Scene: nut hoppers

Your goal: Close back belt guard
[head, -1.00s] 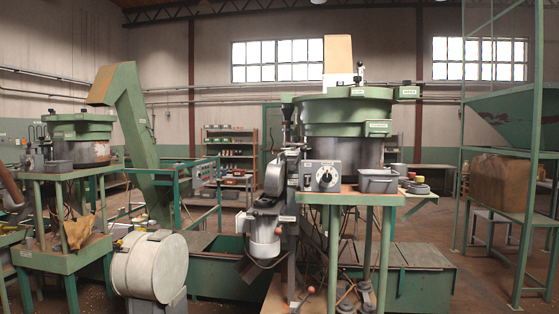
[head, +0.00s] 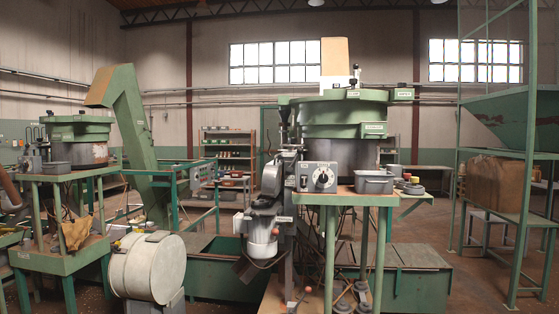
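No part labelled as the back belt guard can be picked out for sure. A grey rounded cover (head: 271,178) sits on the near machine, above a light grey motor (head: 262,236); whether it is the guard, open or shut, I cannot tell. A round cream housing (head: 148,267) with dark clips stands low at the left front, and its front face looks covered. My gripper is not in view.
A control box with a dial (head: 317,177) and a grey bin (head: 373,182) are on the green stand. A second bowl machine (head: 79,140) stands at left beside an inclined green conveyor (head: 135,130). A green frame (head: 525,230) stands at right, with open floor before it.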

